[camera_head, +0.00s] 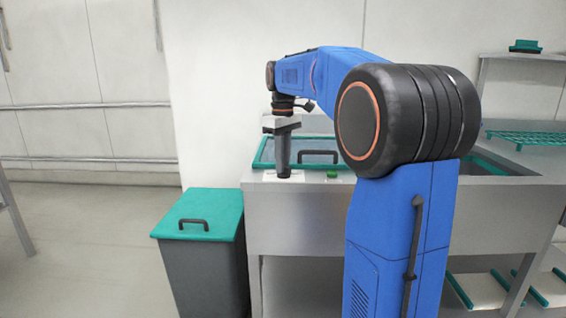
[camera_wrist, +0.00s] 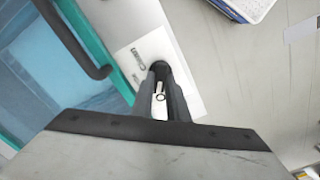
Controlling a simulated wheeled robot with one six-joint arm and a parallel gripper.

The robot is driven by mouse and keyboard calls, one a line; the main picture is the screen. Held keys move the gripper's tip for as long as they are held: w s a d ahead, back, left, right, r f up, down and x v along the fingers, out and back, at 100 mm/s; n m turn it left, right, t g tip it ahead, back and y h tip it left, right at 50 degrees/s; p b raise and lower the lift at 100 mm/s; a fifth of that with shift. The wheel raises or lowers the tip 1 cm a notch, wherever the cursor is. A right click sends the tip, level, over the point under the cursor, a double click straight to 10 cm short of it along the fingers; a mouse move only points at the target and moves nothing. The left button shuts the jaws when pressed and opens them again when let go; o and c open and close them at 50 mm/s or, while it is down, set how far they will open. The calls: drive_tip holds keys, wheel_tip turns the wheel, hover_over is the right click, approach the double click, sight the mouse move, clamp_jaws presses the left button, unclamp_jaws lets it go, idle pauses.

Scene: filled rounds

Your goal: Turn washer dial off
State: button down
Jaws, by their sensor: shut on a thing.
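The washer (camera_head: 290,215) is a steel unit with a teal-framed glass lid and a dark handle. My gripper (camera_head: 283,172) points straight down at the left part of its front edge, over a white label plate (camera_head: 269,176). In the wrist view my gripper (camera_wrist: 161,82) is shut on the dark dial (camera_wrist: 159,67), which shows between and just beyond the fingertips. The plate (camera_wrist: 150,46) carries small printed marks around it. The fingers hide most of the dial, so I cannot tell its pointer's direction.
A green button (camera_head: 332,174) sits on the front edge to the right of the dial. A grey bin with a teal lid (camera_head: 203,212) stands left of the washer. A rack with teal shelves (camera_head: 525,136) is at the right.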

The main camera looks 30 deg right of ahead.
drive_tip(key=shift+n, duration=0.7)
drive_tip(key=c, duration=1.7)
unclamp_jaws()
wheel_tip(320, 180, up, 18)
drive_tip(key=shift+f, duration=0.25)
drive_tip(key=shift+s+f, duration=0.1)
